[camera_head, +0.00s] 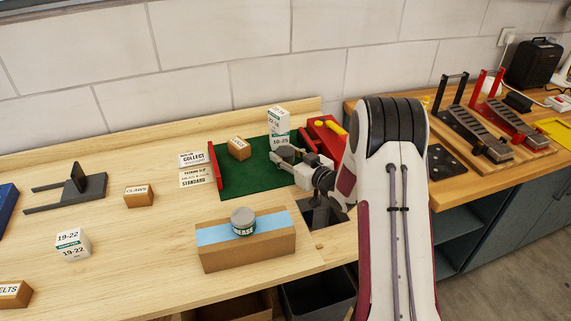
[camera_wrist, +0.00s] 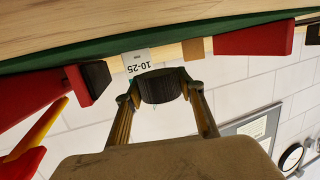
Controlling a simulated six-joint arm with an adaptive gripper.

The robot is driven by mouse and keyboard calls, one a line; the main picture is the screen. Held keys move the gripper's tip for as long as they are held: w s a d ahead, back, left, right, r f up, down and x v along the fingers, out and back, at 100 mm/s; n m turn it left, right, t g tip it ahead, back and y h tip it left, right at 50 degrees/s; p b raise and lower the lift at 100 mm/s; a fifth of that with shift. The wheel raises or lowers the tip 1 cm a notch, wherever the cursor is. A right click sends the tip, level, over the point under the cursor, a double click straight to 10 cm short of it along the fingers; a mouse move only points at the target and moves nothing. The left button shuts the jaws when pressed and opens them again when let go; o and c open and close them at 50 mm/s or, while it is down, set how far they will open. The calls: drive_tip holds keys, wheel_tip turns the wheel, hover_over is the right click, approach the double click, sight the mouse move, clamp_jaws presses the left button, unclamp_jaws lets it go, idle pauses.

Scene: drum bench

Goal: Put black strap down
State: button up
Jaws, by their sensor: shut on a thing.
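My gripper (camera_head: 290,160) is over the right part of the green mat (camera_head: 240,182). In the wrist view my gripper (camera_wrist: 160,100) is shut on a dark, ribbed, rounded thing (camera_wrist: 162,88), which looks like the black strap rolled up. In the head view the held strap (camera_head: 286,152) shows as a small dark grey roll at the fingertips. The wrist view is upside down, with the green mat (camera_wrist: 105,55) along its top. Whether the strap touches the mat, I cannot tell.
A white box marked 10-25 (camera_head: 279,127) stands just behind the gripper. A tan block (camera_head: 239,148) and a red bar (camera_head: 214,165) are at the mat's left. A red thing with a yellow handle (camera_head: 327,132) is right. A tin (camera_head: 243,222) sits on a blue-topped block (camera_head: 220,256) in front.

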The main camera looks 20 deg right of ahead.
sight(284, 150)
drive_tip(key=shift+f, duration=1.75)
drive_tip(key=shift+f, duration=0.15)
drive_tip(key=o, duration=1.1)
drive_tip(key=shift+s+d+r, duration=0.2)
drive_tip(key=shift+s+r, duration=0.05)
drive_tip(key=shift+s, duration=0.4)
drive_tip(key=v, duration=0.3)
drive_tip(key=shift+s+d+r, duration=0.1)
drive_tip(key=shift+s+r, duration=0.15)
drive_tip(key=shift+s, duration=0.1)
wheel_tip(284, 150, up, 5)
drive_tip(key=shift+f, duration=0.15)
drive_tip(key=shift+r, duration=0.95)
